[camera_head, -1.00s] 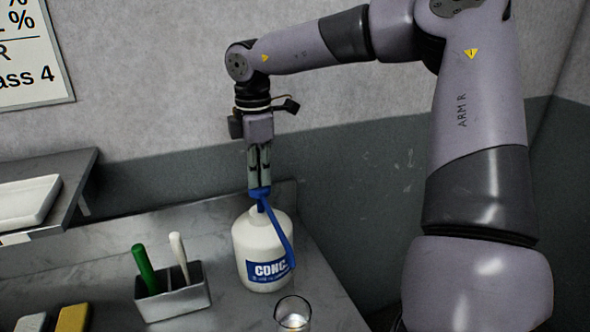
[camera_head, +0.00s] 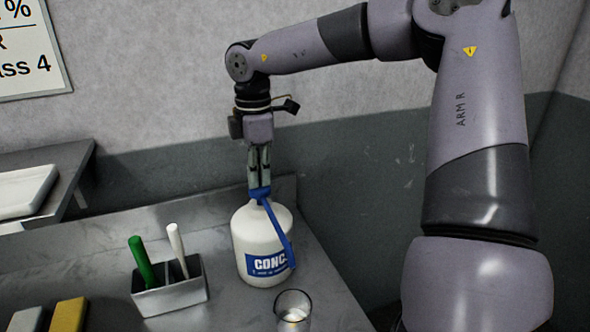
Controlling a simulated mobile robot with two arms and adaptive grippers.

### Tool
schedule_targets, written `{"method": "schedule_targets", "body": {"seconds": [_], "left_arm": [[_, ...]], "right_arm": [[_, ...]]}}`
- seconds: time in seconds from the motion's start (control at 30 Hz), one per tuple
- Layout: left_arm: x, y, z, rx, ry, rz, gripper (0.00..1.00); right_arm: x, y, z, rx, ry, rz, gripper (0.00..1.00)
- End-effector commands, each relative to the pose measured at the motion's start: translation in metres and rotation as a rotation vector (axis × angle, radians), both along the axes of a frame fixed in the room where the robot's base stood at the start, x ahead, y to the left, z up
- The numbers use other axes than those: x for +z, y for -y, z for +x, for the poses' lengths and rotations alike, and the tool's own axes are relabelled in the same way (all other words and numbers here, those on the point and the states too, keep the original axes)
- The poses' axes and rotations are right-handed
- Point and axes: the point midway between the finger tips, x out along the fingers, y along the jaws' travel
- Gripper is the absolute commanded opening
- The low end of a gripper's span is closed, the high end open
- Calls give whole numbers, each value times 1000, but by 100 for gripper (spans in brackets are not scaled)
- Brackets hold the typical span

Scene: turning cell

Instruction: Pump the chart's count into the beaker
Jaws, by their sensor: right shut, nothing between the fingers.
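A white bottle (camera_head: 252,237) with a blue "CONC." label stands on the grey counter. Its blue pump head (camera_head: 262,193) has a long spout that slopes down to the right along the bottle. My right gripper (camera_head: 260,184) points down with its fingers shut and its tips at the top of the pump head. Nothing is between the fingers. A clear glass beaker (camera_head: 293,308) stands in front of the bottle, below the spout's end; its bottom is cut off by the frame. The chart (camera_head: 30,50) on the wall shows only in part, with "%" and "ass 4" readable. My left gripper is not seen.
A metal holder (camera_head: 170,297) with a green-handled and a white-handled tool stands left of the bottle. A yellow block (camera_head: 69,315) and a grey block (camera_head: 25,319) lie at the front left. A wall shelf (camera_head: 75,160) holds a white tray (camera_head: 22,190).

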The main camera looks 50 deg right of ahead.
Motion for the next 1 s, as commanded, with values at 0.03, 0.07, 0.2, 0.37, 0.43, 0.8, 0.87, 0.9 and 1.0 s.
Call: {"method": "schedule_targets", "body": {"seconds": [0.03,0.07,0.2,0.37,0.43,0.8,0.87,0.9,1.0], "left_arm": [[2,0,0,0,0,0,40],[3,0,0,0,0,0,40],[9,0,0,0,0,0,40],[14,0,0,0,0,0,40],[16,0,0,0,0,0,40],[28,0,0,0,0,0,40],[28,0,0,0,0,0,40],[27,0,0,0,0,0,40],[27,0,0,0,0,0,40]], "right_arm": [[2,0,-1,0,-4,0,0],[4,0,-1,0,-4,0,0],[13,0,-1,0,-4,0,0],[23,0,-1,0,-3,1,0],[27,0,-1,0,-2,0,0],[48,0,0,0,-1,0,0],[48,0,0,0,-1,0,0],[48,0,0,0,-1,0,0],[48,0,0,0,-1,0,0]]}}
